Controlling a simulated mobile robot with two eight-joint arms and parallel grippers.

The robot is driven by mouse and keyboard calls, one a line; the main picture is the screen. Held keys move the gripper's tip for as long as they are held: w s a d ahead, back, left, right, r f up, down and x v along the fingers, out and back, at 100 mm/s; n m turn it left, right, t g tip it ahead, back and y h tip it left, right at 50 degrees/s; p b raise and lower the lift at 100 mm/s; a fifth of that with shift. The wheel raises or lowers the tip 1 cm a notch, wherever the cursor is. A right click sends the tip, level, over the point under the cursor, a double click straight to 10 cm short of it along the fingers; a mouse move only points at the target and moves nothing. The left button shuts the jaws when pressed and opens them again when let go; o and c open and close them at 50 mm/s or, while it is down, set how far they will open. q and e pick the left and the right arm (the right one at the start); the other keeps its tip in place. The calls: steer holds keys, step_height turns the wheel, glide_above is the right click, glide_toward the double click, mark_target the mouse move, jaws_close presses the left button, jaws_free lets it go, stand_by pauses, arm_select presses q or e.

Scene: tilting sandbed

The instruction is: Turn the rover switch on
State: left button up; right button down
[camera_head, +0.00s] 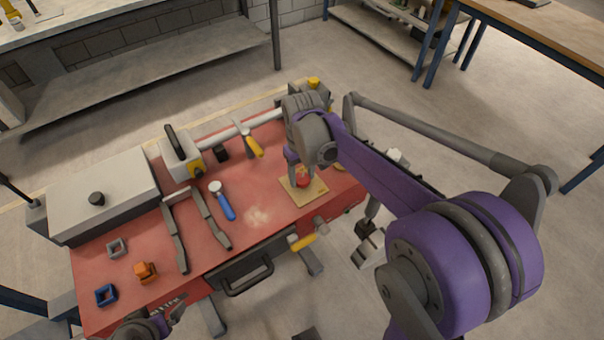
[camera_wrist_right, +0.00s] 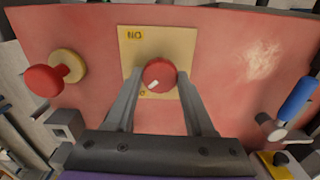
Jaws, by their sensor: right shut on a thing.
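The rover switch is a round red knob (camera_wrist_right: 158,74) with a small white mark at its lower left, on a square yellow plate (camera_wrist_right: 180,45) fixed to the red panel. Lettering on the plate appears inverted in the right wrist view. My right gripper (camera_wrist_right: 161,88) is shut on the knob, one finger on each side. In the head view the knob (camera_head: 303,181) and plate (camera_head: 314,192) show below my right wrist, partly hidden by the fingers. My left gripper (camera_head: 168,317) is low at the bottom edge, away from the switch; its opening is unclear.
A red mushroom-shaped button (camera_wrist_right: 45,80) on a yellow base stands left of the plate in the wrist view. A grey box (camera_head: 105,195) stands at left.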

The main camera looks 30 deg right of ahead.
mark_target(302, 178)
steer(key=m, duration=0.4)
steer(key=shift+m, duration=0.4)
steer(key=m, duration=0.4)
steer(key=shift+b, duration=0.3)
steer(key=m, duration=0.4)
steer(key=shift+m, duration=2.2)
steer(key=shift+c, duration=1.3)
jaws_free()
step_height(302, 178, up, 11)
steer(key=shift+p, duration=0.3)
